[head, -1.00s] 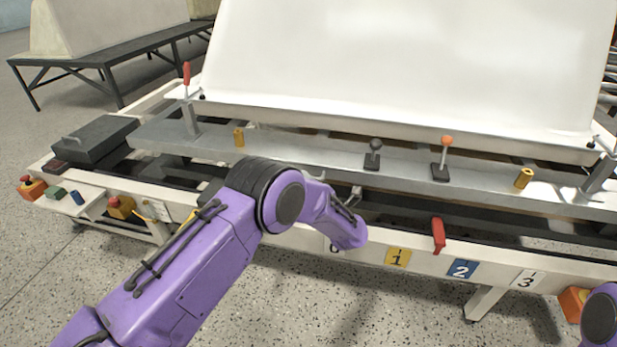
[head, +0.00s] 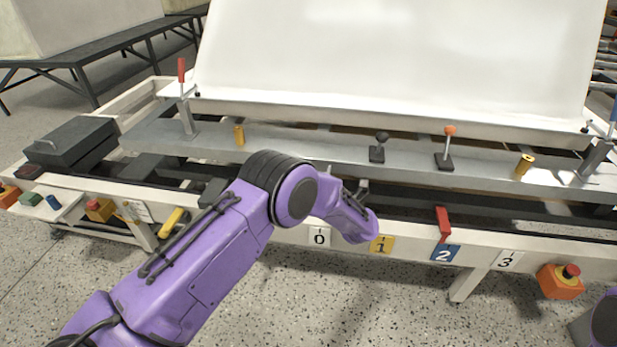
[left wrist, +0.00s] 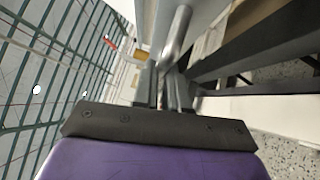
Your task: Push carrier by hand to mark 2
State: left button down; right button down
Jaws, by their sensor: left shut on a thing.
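The carrier (head: 300,160) is a long grey metal plate bearing a big white tub shell (head: 400,50). A red pointer (head: 443,222) on its front side hangs just above the blue mark 2 plate (head: 445,254), its tip very slightly left of the tick. My left gripper (head: 361,187) is at the carrier's front edge, above the yellow mark 1 plate (head: 381,244); my own wrist partly hides it. In the left wrist view its fingers (left wrist: 165,97) are closed at a grey round bar (left wrist: 179,35). My right gripper is out of view.
The white rail frame (head: 285,236) carries marks 0 (head: 319,237) and 3 (head: 508,260). Levers with black (head: 381,138) and orange (head: 450,131) knobs stand on the carrier. An orange stop-button box (head: 560,282) is at right. Another stand (head: 90,55) is at back left.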

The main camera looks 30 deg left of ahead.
pick_arm(q)
jog(key=c, duration=1.4)
grip_release()
jog(key=shift+w+d+r+t, duration=0.3)
jog(key=shift+w+d+r, duration=0.05)
jog(key=shift+w+d, duration=0.1)
jog(key=shift+o, duration=1.2)
jog(key=shift+w+d+f, duration=0.1)
jog(key=shift+d, duration=0.1)
jog(key=v, duration=1)
jog(key=shift+s+p, duration=0.25)
jog(key=shift+p, duration=0.15)
